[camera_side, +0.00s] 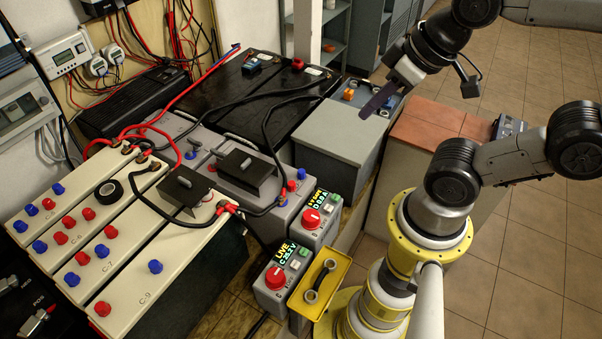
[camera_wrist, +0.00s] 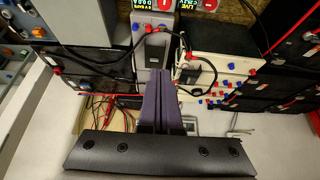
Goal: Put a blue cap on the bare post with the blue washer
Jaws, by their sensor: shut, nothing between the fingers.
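My gripper (camera_side: 364,115) is shut and empty, its dark purple fingers above the grey box (camera_side: 342,130) in the side view. In the wrist view the shut fingers (camera_wrist: 160,75) point toward a grey battery. Blue caps sit beside red ones on the cream batteries, such as a blue cap (camera_side: 155,266) on the front one. Small orange and blue pieces (camera_side: 349,94) lie at the grey box's back edge. I cannot make out a bare post with a blue washer.
Black and red cables (camera_side: 268,125) arch over the batteries. Black covers with handles (camera_side: 246,168) stand on the tops. Two meters with red knobs (camera_side: 275,278) and a yellow tray (camera_side: 340,262) holding a ring-ended tool stand in front. A reddish-topped block (camera_side: 430,125) is at right.

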